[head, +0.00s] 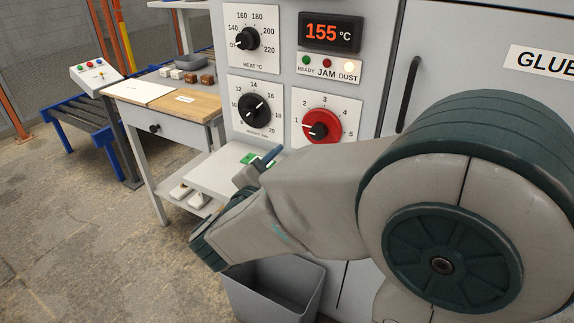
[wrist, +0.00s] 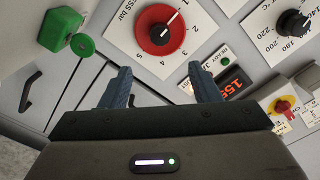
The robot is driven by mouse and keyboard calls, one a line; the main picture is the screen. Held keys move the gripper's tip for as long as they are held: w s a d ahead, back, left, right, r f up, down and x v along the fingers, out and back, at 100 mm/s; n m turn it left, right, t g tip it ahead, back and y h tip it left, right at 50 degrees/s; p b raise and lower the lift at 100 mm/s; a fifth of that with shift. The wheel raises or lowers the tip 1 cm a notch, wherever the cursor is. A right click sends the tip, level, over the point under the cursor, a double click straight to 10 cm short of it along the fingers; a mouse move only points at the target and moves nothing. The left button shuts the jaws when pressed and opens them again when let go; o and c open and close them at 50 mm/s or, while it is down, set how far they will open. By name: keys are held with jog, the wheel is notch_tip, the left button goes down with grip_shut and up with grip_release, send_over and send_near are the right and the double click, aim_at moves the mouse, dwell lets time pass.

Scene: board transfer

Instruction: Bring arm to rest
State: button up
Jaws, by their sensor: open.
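My arm reaches across the right half of the head view. In the wrist view my gripper (wrist: 160,90) is open, with its two dark fingers apart and nothing between them. It is in front of the grey machine panel (wrist: 125,75). A red dial (wrist: 162,30) is beyond the fingertips, and I see no contact with it. In the head view my arm hides most of the gripper, and a dark finger shows near a green part (head: 248,159) below the dials.
The machine carries a heat dial (head: 247,39), a black dial (head: 255,110), the red dial (head: 321,126) and a display (head: 331,32) reading 155 °C. A grey bin (head: 272,292) stands below my arm. A wooden-topped table (head: 195,104) and a roller conveyor (head: 85,122) are at left. Open floor lies front left.

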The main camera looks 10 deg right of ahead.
jog(key=shift+r, duration=0.1)
jog(key=w+a+r+n+y+p, duration=0.35)
jog(key=r+n+y+p, duration=0.45)
jog(key=n+y+p, duration=0.3)
jog(key=s+d+n+g+p, duration=0.2)
jog(key=s+d+g+p, duration=0.2)
jog(key=s, duration=0.5)
jog(key=s+d+r+n+g+p, duration=0.1)
jog(key=s+d+n+g+p, duration=0.1)
jog(key=s+d+g+p, duration=0.2)
jog(key=s+d+g, duration=0.3)
jog(key=s+d, duration=0.1)
jog(key=s, duration=0.2)
jog(key=shift+s+n+g, duration=0.15)
jog(key=shift+n+g, duration=0.25)
jog(key=shift+r, duration=0.1)
jog(key=shift+c, duration=0.4)
